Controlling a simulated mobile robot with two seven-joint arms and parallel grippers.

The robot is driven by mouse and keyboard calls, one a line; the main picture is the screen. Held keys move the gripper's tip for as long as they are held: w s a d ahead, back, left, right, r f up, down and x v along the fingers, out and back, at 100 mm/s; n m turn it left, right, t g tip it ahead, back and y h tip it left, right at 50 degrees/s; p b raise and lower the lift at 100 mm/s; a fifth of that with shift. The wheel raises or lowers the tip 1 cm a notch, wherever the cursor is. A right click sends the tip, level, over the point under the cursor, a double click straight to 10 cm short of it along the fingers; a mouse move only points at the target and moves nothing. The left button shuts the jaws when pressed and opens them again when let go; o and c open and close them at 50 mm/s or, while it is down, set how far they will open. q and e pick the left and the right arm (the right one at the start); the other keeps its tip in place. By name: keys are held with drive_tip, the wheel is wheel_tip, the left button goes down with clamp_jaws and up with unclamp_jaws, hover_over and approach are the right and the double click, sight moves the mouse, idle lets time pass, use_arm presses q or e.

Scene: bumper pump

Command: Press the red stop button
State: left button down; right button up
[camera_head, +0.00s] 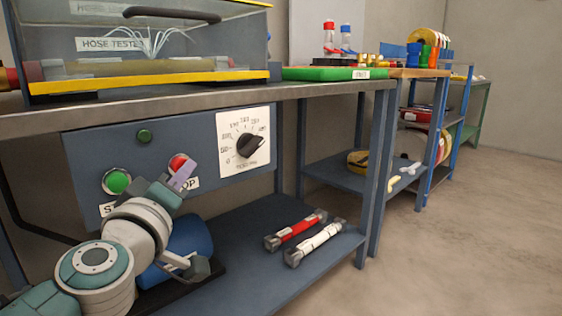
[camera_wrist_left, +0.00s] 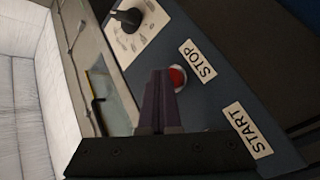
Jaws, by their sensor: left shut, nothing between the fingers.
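The red stop button (camera_head: 177,161) is on the blue-grey panel under the bench top, right of the green start button (camera_head: 117,181). My left gripper (camera_head: 184,174) is shut and empty, its fingers over the lower right of the red button and partly covering the STOP label. In the left wrist view the closed fingers (camera_wrist_left: 160,74) overlap the left side of the red button (camera_wrist_left: 178,77). I cannot tell whether the fingertips touch it. The STOP label (camera_wrist_left: 198,61) and START label (camera_wrist_left: 248,130) are readable there. My right gripper is not in view.
A dial (camera_head: 250,145) is on the panel's right. The hose tester case (camera_head: 150,60) stands above on the bench. A red hose (camera_head: 296,230) and a white hose (camera_head: 315,243) lie on the lower shelf. The floor at right is clear.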

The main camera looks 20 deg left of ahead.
use_arm(q)
drive_tip(key=shift+s+d, duration=0.3)
drive_tip(key=shift+d, duration=0.3)
drive_tip(key=shift+d, duration=0.1)
drive_tip(key=shift+s+d+p, duration=0.2)
drive_tip(key=shift+s+d, duration=0.1)
drive_tip(key=shift+d, duration=0.45)
drive_tip(key=shift+s+d+p, duration=0.25)
drive_tip(key=shift+s+d, duration=0.1)
drive_tip(key=shift+d, duration=0.4)
drive_tip(key=shift+s+d+p, duration=0.2)
drive_tip(key=shift+s+d, duration=0.1)
drive_tip(key=shift+d, duration=0.45)
